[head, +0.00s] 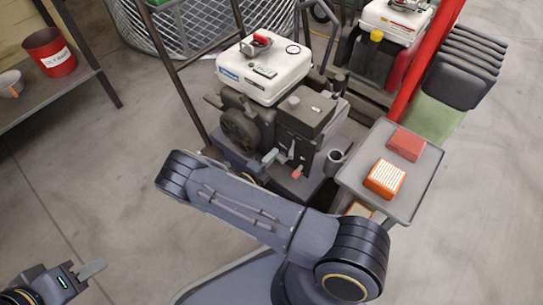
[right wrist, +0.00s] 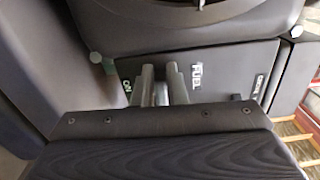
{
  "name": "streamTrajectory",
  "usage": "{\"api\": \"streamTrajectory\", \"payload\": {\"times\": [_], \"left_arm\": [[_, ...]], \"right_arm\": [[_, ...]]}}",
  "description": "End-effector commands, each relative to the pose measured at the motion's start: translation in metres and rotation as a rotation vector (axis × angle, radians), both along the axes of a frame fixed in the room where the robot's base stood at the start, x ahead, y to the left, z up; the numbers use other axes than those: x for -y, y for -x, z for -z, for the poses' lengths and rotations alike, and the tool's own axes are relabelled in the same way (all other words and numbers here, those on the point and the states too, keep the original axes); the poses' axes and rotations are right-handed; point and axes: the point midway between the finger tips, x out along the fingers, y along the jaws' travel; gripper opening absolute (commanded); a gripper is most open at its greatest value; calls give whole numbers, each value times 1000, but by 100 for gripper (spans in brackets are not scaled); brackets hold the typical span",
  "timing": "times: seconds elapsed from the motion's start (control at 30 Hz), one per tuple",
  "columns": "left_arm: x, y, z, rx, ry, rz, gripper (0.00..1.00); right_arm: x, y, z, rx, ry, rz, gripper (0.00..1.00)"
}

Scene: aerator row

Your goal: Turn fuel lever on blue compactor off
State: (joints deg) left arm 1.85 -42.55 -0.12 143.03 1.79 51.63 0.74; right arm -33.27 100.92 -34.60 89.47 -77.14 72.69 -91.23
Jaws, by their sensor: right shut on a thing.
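The compactor (head: 305,115) with a white tank and a bluish base stands in the middle of the head view. In the right wrist view its dark panel (right wrist: 225,75) carries a FUEL label and, to the left, an ON mark partly hidden by a finger. My right gripper (right wrist: 162,78) has its two grey fingers on either side of the small fuel lever (right wrist: 161,95) and is shut on it; the lever is mostly hidden. In the head view I cannot pick out the right fingers clearly. My left gripper (head: 88,271) is at the bottom left, away from the machine; its opening does not show.
A grey tray (head: 412,192) with an orange box (head: 385,179) and a red box (head: 406,144) stands right of the compactor. A second, red machine (head: 380,60) is behind it. A shelf with a red bucket (head: 50,52) is at left. The floor at left is clear.

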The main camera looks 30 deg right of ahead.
Motion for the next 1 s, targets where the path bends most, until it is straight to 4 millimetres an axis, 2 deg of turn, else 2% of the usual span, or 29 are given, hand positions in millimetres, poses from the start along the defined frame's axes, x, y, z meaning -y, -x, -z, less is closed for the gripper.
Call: {"api": "streamTrajectory", "payload": {"times": [0.03, 0.7, 0.73, 0.87, 0.9, 1.0], "left_arm": [[0, 0, 0, 0, 0, 0, 35], [0, 0, 1, 0, 0, 0, 35], [0, 0, 1, 0, 0, 0, 35], [0, 0, 1, 0, 0, 0, 35], [0, 0, 1, 0, 0, 0, 35], [0, 0, 1, 0, 0, 0, 35]], "right_arm": [[1, 6, 5, -26, 0, 11, 0], [1, 6, 5, -84, 27, 12, 0], [1, 6, 5, -84, 28, 12, 13], [1, 6, 5, -82, 28, 12, 30], [1, 5, 4, -81, 28, 11, 34], [1, 4, 4, -78, 29, 8, 34]]}}
